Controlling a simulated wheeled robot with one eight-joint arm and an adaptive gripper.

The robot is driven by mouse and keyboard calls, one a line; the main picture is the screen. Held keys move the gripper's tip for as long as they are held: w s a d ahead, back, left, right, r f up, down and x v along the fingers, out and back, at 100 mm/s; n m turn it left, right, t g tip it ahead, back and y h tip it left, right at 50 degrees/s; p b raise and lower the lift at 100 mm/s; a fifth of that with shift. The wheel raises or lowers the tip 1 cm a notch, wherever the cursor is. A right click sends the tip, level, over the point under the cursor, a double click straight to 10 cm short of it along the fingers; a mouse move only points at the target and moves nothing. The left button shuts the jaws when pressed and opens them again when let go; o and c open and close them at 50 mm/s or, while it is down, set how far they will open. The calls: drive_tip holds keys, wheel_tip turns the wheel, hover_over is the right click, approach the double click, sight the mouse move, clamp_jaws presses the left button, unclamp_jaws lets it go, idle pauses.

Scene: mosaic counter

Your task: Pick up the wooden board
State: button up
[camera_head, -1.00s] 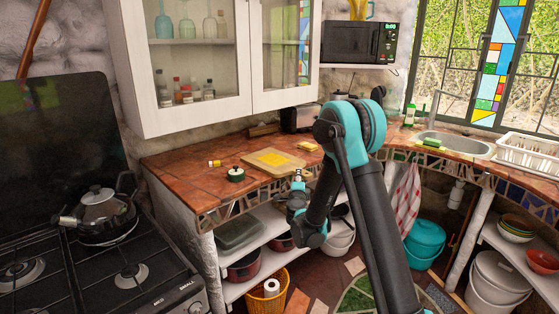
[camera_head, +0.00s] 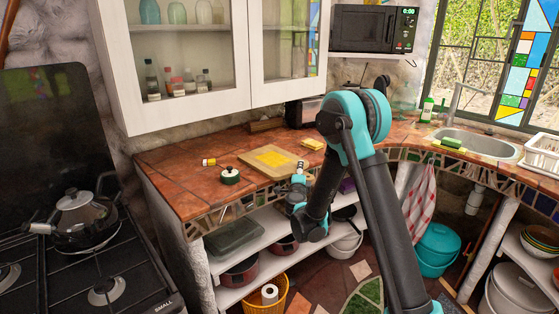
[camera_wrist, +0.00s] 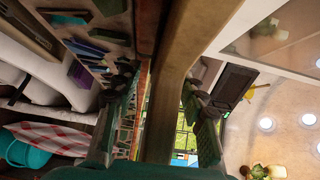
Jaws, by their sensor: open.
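The wooden board (camera_head: 248,156) lies flat on the tiled counter, with a yellow patch on its top. My gripper (camera_head: 300,176) is at the board's front right side, by the counter's front edge. In the wrist view the view is turned on its side, and a tan slab that looks like the board (camera_wrist: 163,85) runs between the two open fingers, one on each side. I cannot tell whether either finger touches it. The fingertips are small and partly hidden by my arm in the head view.
A dark green lidded pot (camera_head: 230,175) and a small yellow-and-white item (camera_head: 209,162) stand left of the board. A yellow block (camera_head: 312,144) lies behind it to the right. White cabinets (camera_head: 190,65) hang above the counter; a shelf (camera_head: 265,250) with pans is below.

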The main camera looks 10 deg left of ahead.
clamp_jaws()
idle(0.3)
drive_tip(key=shift+r, duration=0.15)
